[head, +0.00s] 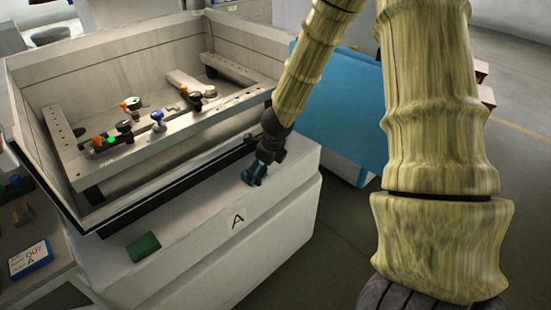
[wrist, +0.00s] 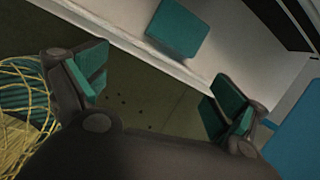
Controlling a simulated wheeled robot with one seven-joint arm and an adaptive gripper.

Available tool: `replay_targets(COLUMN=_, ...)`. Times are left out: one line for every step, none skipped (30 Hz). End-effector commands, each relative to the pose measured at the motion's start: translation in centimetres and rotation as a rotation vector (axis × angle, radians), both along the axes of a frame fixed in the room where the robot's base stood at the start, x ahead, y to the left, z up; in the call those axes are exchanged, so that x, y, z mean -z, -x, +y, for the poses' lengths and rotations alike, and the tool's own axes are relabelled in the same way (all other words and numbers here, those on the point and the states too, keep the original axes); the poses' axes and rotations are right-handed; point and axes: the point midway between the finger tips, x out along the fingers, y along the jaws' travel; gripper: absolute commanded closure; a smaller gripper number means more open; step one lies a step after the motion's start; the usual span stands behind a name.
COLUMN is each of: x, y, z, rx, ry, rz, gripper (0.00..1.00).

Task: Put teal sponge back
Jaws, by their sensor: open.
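The teal sponge (head: 143,246), a dark green block in the head view, lies on the pale front ledge of the machine, left of the letter A. A teal block that looks like the same sponge (wrist: 177,27) lies on a pale surface at the top of the wrist view, beyond my fingertips. My gripper (head: 256,174) is over the ledge to the right of the sponge and apart from it. In the wrist view my gripper (wrist: 160,82) is open, its teal-padded fingers wide apart with nothing between them.
The machine's open tank (head: 40,85) holds a metal frame (head: 185,125) with several coloured knobs. A blue panel (head: 340,110) stands right of the ledge. A blue-and-white labelled box (head: 30,260) sits at lower left. A yellow wire tangle (wrist: 25,95) shows at the wrist view's left edge.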

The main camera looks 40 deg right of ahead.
Motion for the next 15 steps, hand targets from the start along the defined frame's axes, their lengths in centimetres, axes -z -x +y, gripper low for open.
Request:
replay_targets(x=1.9, y=1.4, z=0.6, rx=-0.099, ry=0.054, rz=0.046, gripper=0.04)
replay_targets(x=2.9, y=2.2, z=0.8, rx=-0.166, ry=0.087, rz=0.069, gripper=0.04)
replay_targets(x=4.1, y=3.2, z=1.1, rx=-0.258, ry=0.133, rz=0.102, gripper=0.04)
replay_targets(x=5.1, y=4.0, z=1.4, rx=-0.327, ry=0.163, rz=0.126, gripper=0.04)
replay_targets(x=6.0, y=4.8, z=1.6, rx=-0.397, ry=0.194, rz=0.149, gripper=0.04)
replay_targets(x=7.1, y=5.8, z=2.0, rx=-0.492, ry=0.231, rz=0.178, gripper=0.04)
replay_targets(x=7.9, y=6.6, z=2.3, rx=-0.564, ry=0.258, rz=0.2, gripper=0.04)
replay_targets(x=8.8, y=7.3, z=2.6, rx=-0.636, ry=0.282, rz=0.221, gripper=0.04)
replay_targets(x=9.9, y=8.3, z=2.9, rx=-0.733, ry=0.314, rz=0.246, gripper=0.04)
replay_targets(x=10.6, y=9.0, z=3.2, rx=-0.805, ry=0.336, rz=0.264, gripper=0.04)
replay_targets(x=11.4, y=9.8, z=3.5, rx=-0.879, ry=0.356, rz=0.284, gripper=0.04)
replay_targets(x=12.4, y=10.8, z=4.0, rx=-0.978, ry=0.381, rz=0.305, gripper=0.04)
replay_targets(x=13.2, y=11.5, z=4.4, rx=-1.052, ry=0.398, rz=0.319, gripper=0.04)
replay_targets(x=13.9, y=12.2, z=4.8, rx=-1.128, ry=0.413, rz=0.332, gripper=0.04)
replay_targets(x=14.9, y=13.3, z=5.4, rx=-1.23, ry=0.432, rz=0.349, gripper=0.04)
